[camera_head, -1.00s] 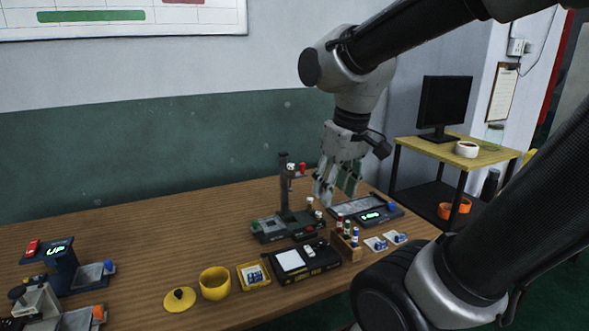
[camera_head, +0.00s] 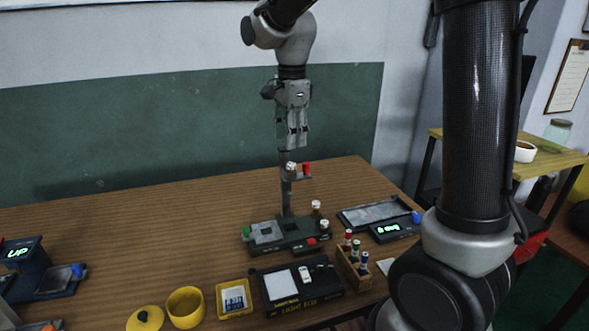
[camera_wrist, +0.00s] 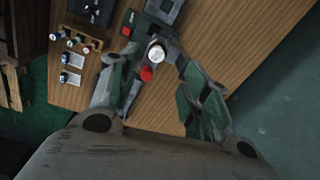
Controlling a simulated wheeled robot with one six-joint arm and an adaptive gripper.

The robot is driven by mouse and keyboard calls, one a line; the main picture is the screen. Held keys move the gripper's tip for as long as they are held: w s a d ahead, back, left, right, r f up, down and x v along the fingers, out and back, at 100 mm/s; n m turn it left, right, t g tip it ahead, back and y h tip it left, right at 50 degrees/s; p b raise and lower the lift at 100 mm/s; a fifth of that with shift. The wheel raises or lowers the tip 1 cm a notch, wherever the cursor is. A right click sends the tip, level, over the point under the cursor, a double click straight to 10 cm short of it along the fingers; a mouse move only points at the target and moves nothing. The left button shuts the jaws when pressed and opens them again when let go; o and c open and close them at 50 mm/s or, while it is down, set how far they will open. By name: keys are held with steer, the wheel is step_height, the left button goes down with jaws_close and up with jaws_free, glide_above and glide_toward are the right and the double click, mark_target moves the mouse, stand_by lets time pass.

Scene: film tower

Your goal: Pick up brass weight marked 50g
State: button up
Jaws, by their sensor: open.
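My gripper (camera_head: 297,143) is open and empty, pointing down above the post of a dark green stand. In the wrist view its fingers (camera_wrist: 157,68) are spread to either side of a round pale metal top (camera_wrist: 156,55) and a red piece (camera_wrist: 146,73). In the head view a small pale-topped piece (camera_head: 290,168) and a red one (camera_head: 306,168) sit at the post's top, just below the fingertips. Two small brass-coloured pieces (camera_head: 316,207) (camera_head: 324,228) stand at the stand's right side. No 50g marking is readable, so I cannot tell which is the weight.
The dark green stand (camera_head: 268,240) is on the wooden table. In front are a light box (camera_head: 282,285), a rack of coloured vials (camera_head: 352,272), a yellow cup (camera_head: 186,306) and a yellow tray (camera_head: 234,310). A scale with a green display (camera_head: 390,230) is right. The table's back left is bare.

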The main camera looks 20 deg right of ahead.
mark_target(291, 164)
step_height(291, 164, down, 8)
steer(key=shift+d+r, duration=0.1)
steer(key=shift+d, duration=0.05)
jaws_close()
stand_by(0.4)
